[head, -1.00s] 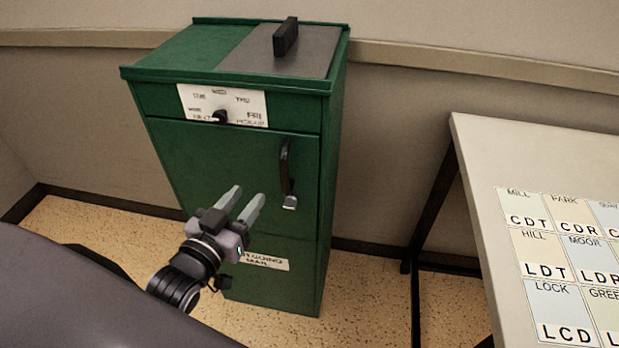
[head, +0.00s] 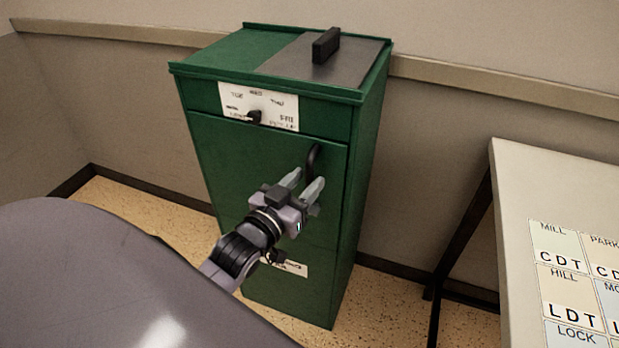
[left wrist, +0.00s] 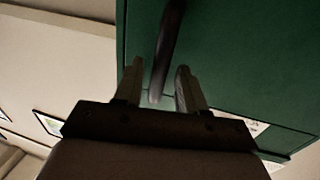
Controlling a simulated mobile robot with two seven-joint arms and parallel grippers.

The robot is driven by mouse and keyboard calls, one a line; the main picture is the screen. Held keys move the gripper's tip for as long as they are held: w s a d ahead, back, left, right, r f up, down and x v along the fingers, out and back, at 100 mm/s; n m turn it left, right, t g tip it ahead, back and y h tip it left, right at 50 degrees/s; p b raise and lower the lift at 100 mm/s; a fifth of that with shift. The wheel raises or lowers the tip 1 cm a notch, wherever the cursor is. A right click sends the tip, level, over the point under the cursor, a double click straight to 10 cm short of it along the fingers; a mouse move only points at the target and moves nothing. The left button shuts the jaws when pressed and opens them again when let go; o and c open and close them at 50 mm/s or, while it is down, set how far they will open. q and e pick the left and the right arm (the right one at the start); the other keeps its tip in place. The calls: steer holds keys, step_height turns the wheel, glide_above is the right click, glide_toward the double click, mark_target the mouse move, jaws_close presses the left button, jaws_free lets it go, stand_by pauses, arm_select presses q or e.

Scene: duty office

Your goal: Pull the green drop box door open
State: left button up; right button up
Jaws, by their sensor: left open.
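The green drop box (head: 220,160) stands against the wall in the head view, its front door shut. The black door handle (head: 313,160) is upright near the door's right edge; its lower part is hidden behind my left gripper. My left gripper (head: 303,182) is open, its fingers at the handle. In the left wrist view the dark handle (left wrist: 167,50) runs down between the two open fingers (left wrist: 157,85), nearer the left one. I cannot tell whether either finger touches it. My right gripper is not in view.
A black handle (head: 326,45) stands on the grey lid plate (head: 280,66) on top of the box. A dial (head: 254,117) sits on a white label above the door. A table (head: 530,190) with lettered cards stands at the right. Speckled floor shows between box and table.

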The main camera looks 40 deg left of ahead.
arm_select(q)
steer(key=shift+w, duration=0.95)
jaws_close()
steer(key=shift+s, duration=0.1)
